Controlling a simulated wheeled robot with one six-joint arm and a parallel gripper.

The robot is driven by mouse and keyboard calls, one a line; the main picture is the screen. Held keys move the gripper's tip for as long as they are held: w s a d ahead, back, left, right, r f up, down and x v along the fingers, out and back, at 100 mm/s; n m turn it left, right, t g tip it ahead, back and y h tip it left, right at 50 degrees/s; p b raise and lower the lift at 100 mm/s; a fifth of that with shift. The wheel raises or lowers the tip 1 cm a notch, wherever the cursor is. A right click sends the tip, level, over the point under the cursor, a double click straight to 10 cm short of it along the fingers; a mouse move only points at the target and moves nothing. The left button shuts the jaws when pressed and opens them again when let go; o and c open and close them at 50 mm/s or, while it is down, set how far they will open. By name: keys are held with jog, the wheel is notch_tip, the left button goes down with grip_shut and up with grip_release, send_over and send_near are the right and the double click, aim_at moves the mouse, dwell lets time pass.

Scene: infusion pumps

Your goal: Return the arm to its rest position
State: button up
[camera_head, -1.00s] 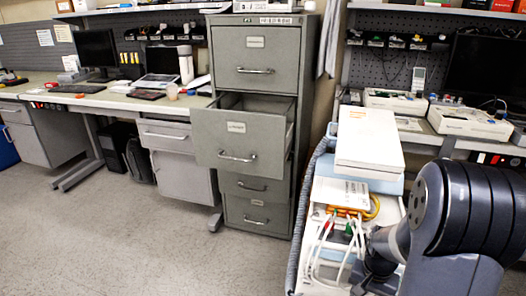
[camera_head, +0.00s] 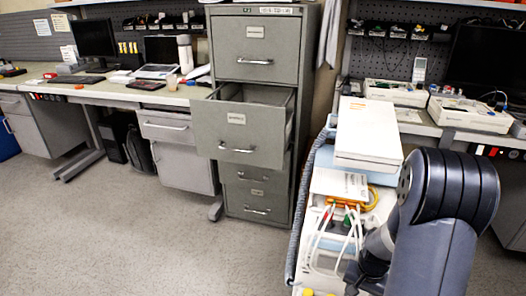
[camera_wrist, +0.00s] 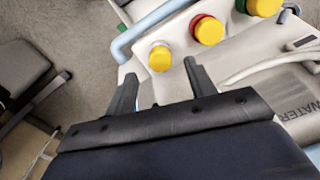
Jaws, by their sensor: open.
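My arm (camera_head: 440,200) is folded at the right side of the head view, over the near part of the cart. My gripper (camera_wrist: 160,85) shows in the wrist view with its two dark fingers apart and nothing between them. Beyond the fingertips are yellow-capped knobs (camera_wrist: 160,58) on a pale device, one with a red ring and one with a green ring. The gripper's fingertips are hidden in the head view.
A cart (camera_head: 310,190) carries a white box (camera_head: 368,135), cables and an orange coil. A grey filing cabinet (camera_head: 280,100) has an open drawer (camera_head: 240,130). Desks line the back wall. The floor (camera_head: 130,230) at the left is clear. A chair (camera_wrist: 25,80) shows in the wrist view.

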notch_tip(320, 180, up, 5)
jog(key=p, duration=0.3)
jog(key=shift+f, duration=0.1)
jog(key=s, duration=0.8)
jog(key=shift+s+f+b, duration=0.15)
jog(key=shift+s+b, duration=0.2)
jog(key=shift+b, duration=0.1)
